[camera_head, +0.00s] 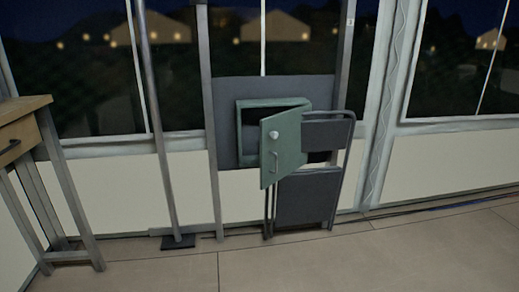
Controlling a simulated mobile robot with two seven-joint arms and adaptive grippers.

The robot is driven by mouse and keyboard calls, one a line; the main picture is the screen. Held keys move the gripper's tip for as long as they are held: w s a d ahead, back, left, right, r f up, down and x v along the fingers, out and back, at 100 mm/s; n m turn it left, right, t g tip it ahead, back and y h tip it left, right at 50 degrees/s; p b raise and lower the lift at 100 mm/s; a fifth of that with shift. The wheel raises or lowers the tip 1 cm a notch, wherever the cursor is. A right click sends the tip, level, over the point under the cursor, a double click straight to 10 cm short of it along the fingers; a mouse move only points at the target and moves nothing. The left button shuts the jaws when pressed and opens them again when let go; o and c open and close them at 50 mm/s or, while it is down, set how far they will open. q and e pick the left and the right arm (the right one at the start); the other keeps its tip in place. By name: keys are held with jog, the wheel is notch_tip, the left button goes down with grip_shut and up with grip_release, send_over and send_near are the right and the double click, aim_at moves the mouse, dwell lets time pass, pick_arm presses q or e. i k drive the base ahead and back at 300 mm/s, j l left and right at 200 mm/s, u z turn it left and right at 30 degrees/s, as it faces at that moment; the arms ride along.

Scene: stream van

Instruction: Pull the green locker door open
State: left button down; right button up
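The green locker (240,132) is a small box mounted on a dark grey panel between two upright posts, in the middle of the head view. A round pale knob (274,134) and a small bar handle (274,163) are on the door's face. A dark gap shows inside the locker to the left of the door. Neither of my grippers is in view.
A dark folding chair (307,199) stands right below and beside the door, partly behind it. A wooden table with a drawer (20,135) is at the left. A thin pole on a black base (178,241) stands left of the locker. The floor (300,265) in front is clear.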

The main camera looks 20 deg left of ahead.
aim_at(280, 157)
jog(key=i+j+z, duration=0.1)
jog(key=j, duration=0.3)
jog(key=i+j+z, duration=0.1)
jog(key=j, duration=0.35)
jog(key=i+j+z, duration=0.1)
jog(key=i+j, duration=0.15)
jog(key=j, duration=0.2)
jog(key=i+j+z, duration=0.1)
jog(key=j, duration=0.35)
jog(key=i+j+z, duration=0.1)
jog(key=j, duration=0.35)
